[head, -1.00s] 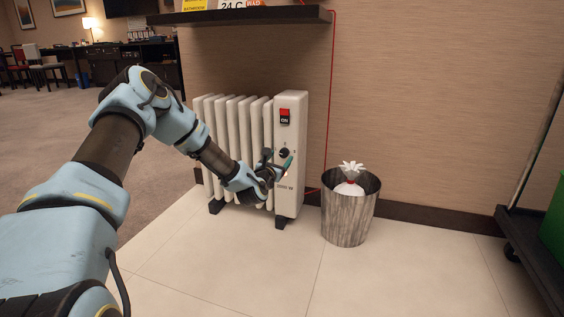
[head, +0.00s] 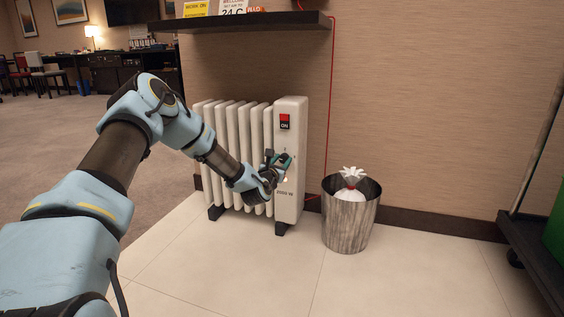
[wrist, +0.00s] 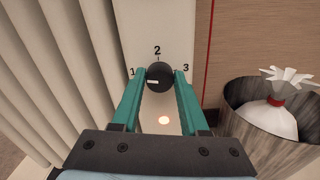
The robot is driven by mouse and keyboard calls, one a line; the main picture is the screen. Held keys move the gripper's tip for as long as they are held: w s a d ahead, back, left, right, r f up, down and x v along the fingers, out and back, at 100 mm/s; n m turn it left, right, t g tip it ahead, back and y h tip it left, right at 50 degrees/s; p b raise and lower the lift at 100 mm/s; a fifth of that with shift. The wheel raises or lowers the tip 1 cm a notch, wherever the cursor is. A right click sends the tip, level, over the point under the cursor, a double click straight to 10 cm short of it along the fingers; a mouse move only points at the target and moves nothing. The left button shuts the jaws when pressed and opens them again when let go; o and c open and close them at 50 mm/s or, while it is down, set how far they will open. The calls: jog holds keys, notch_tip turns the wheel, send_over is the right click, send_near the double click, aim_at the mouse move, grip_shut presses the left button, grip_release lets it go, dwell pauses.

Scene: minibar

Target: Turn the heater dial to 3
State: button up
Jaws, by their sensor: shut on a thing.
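The white oil heater (head: 290,185) stands against the wall, with a red switch (head: 285,121) marked ON on its end panel. Its black round dial (wrist: 160,72) shows in the wrist view between the printed numbers 1 at left, 2 above and 3 at right. A short white mark on the dial lies left of its middle, on the side of the 1. My gripper (wrist: 160,79) is shut on the dial, one green finger at each side. In the head view my gripper (head: 278,160) covers most of the dial.
A metal bin (head: 346,225) with a white bag (head: 350,190) stands right of the heater. A dark shelf (head: 250,18) hangs above it. A red cable (head: 330,110) runs down the wall. A dark cart (head: 530,235) is at the far right.

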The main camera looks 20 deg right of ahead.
grip_shut()
